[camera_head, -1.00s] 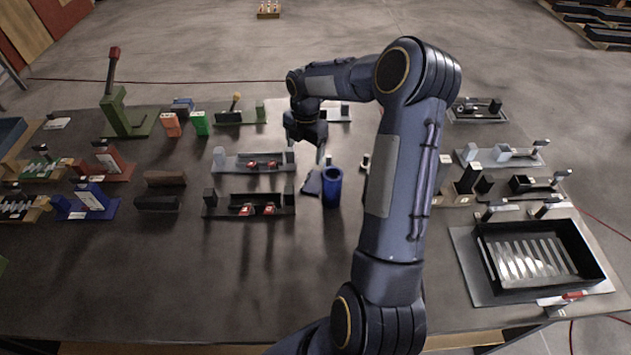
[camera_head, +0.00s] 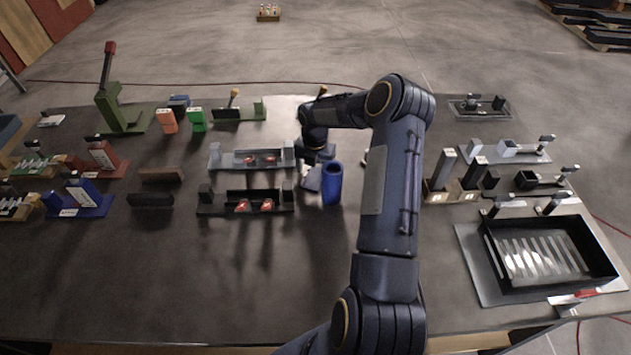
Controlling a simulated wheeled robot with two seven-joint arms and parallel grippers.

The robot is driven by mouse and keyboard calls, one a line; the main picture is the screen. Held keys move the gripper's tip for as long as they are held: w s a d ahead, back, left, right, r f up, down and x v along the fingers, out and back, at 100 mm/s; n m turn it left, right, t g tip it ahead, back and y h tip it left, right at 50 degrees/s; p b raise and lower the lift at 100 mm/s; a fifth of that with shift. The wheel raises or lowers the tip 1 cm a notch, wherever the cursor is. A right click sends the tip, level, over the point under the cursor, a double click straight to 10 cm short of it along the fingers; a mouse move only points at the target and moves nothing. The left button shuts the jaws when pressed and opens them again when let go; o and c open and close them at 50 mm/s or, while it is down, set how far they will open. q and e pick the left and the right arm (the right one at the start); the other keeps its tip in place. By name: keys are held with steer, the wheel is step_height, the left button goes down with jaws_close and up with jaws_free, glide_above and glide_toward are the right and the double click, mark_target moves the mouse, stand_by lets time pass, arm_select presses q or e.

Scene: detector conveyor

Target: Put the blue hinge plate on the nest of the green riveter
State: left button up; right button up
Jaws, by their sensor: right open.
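The green riveter (camera_head: 119,113) stands at the back left of the table, its red-knobbed lever upright. I cannot make out its nest clearly, and nothing shows lying on its base. A small flat bluish piece (camera_head: 311,183), which looks like the blue hinge plate, lies on the table just left of a blue cylinder (camera_head: 332,184); it is partly hidden by my gripper. My right gripper (camera_head: 312,170) points down right at this piece, open, with its fingertips hard to see. I cannot tell whether the fingers touch it. My left gripper is out of view.
The blue cylinder stands upright close beside my right gripper. Grey (camera_head: 225,160) and black (camera_head: 222,203) fixtures with red parts lie to the left. Orange (camera_head: 168,121) and green (camera_head: 197,119) blocks stand near the riveter. A black tray (camera_head: 543,281) is at right.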

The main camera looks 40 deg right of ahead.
steer(key=shift+c, duration=0.6)
steer(key=c, duration=1.2)
steer(key=shift+o, duration=0.2)
step_height(320, 180, up, 10)
steer(key=p, duration=0.6)
step_height(320, 180, up, 8)
glide_above(315, 175)
steer(key=a+f+m+b, duration=0.2)
steer(key=a+f+m, duration=0.1)
steer(key=a+m, duration=0.8)
steer(key=s+a+f+m+b, duration=0.1)
steer(key=a+f+m+b, duration=0.2)
steer(key=a+m, duration=0.9)
steer(key=a+f, duration=0.1)
steer(key=a, duration=0.4)
steer(key=shift+s+f, duration=0.15)
